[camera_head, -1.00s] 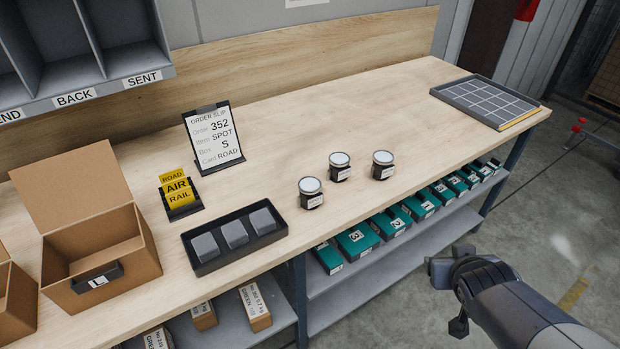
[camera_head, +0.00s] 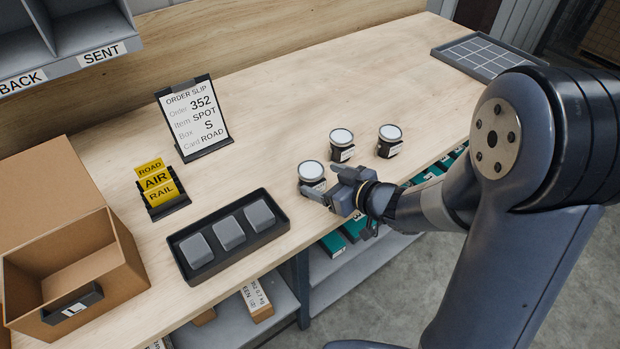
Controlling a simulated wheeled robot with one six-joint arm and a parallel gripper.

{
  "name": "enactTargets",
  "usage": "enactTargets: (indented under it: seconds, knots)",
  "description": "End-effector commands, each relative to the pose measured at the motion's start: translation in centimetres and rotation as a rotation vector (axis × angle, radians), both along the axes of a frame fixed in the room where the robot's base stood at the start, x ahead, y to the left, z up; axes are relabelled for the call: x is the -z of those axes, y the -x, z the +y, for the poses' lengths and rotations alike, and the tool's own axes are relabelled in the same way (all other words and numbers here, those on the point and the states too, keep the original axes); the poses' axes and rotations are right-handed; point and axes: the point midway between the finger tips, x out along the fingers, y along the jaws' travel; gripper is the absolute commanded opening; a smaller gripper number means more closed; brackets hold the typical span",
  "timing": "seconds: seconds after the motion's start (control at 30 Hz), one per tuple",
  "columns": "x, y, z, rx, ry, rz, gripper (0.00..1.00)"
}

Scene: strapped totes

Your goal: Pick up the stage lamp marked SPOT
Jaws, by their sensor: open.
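Three small dark stage lamps with pale round tops stand on the wooden bench. The near left lamp (camera_head: 311,172) is beside my gripper, the middle lamp (camera_head: 342,140) is behind it, and the right lamp (camera_head: 389,136) is farther right. Each has a small white label, too small to read, so I cannot tell which is marked SPOT. My gripper (camera_head: 322,192) is open at the front of the near left lamp and hides part of its lower side. I cannot tell whether the fingers touch it. The order slip (camera_head: 196,117) reads item SPOT, box S, card ROAD.
A black tray with grey blocks (camera_head: 270,237) lies left of my gripper. A card holder (camera_head: 161,189) and an open cardboard box marked L (camera_head: 123,262) stand farther left. A gridded tray (camera_head: 447,50) is at the back right. The bench middle is clear.

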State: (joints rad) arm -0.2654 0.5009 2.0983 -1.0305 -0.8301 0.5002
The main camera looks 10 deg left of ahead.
Motion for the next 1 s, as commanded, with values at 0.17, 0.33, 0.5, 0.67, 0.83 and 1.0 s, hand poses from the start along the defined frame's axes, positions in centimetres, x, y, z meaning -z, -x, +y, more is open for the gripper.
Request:
enactTargets:
  seconds: [0.17,0.33,0.5,0.67,0.83,1.0]
  knots:
    - [0.6,-0.7,1.2,0.0,0.001,0.001,0.75]
    - [1.5,-1.3,2.7,-0.001,0.002,0.002,0.75]
    - [2.4,-2.4,4.4,0.001,0.001,0.001,0.75]
    - [2.7,-2.9,5.2,0.002,0.001,0.0,0.75]
    - [2.7,-2.9,5.2,0.003,0.001,0.0,0.75]
    - [2.7,-2.9,5.2,0.003,0.001,0.0,0.65]
